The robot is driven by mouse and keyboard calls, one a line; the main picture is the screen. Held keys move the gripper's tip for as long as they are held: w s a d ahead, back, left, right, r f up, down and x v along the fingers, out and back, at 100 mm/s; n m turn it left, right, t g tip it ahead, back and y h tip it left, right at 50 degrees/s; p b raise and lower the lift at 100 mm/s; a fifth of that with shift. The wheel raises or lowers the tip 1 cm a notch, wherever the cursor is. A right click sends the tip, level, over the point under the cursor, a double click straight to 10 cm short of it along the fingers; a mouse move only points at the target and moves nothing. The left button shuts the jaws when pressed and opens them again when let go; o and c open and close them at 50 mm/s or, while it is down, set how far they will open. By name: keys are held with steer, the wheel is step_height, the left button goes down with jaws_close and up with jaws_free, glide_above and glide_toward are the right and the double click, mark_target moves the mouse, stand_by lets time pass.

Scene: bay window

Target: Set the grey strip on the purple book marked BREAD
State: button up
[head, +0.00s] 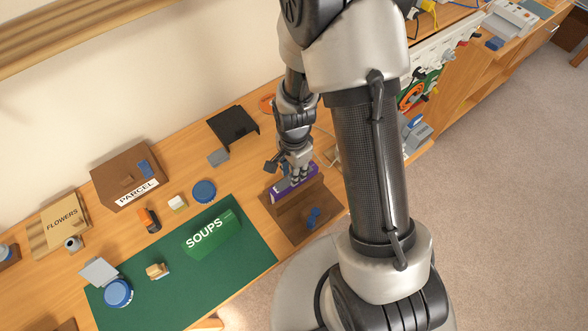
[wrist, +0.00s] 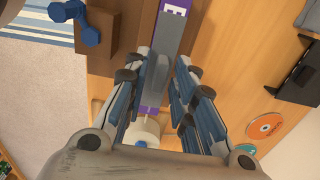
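The purple book (head: 307,173) lies on a brown wooden piece on the desk, below my gripper in the head view. Part of a white marking shows on it, but the full word is not readable. In the wrist view the purple book (wrist: 170,24) runs lengthwise under the grey strip (wrist: 156,62). The strip lies along the book, between my fingers; I cannot tell for certain whether it touches the book. My gripper (wrist: 165,62) is open around the strip, with a gap visible at the right finger. In the head view my gripper (head: 294,178) hides much of the book.
A brown board (head: 298,227) bears a blue dumbbell-shaped thing (head: 314,214). A green mat (head: 235,265) with a SOUPS block (head: 210,238) is to the left. A black stand (head: 233,124) and an orange disc (wrist: 265,125) are nearby.

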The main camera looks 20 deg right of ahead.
steer(key=shift+o, duration=0.4)
steer(key=shift+r+p, duration=2.7)
steer(key=shift+r, duration=0.85)
steer(key=shift+r, duration=0.2)
steer(key=s+r+n+t+b, duration=0.2)
steer(key=s+r+n, duration=0.25)
steer(key=r, duration=0.55)
steer(key=s+r+n+t+b, duration=0.1)
steer(key=s+r+n, duration=0.3)
steer(key=r, duration=0.7)
steer(key=s+r+n+t+b, duration=0.1)
steer(key=s+r+n, duration=0.2)
steer(key=s+n, duration=0.3)
steer(key=shift+s+r+t, duration=0.15)
steer(key=shift+s+t, duration=0.15)
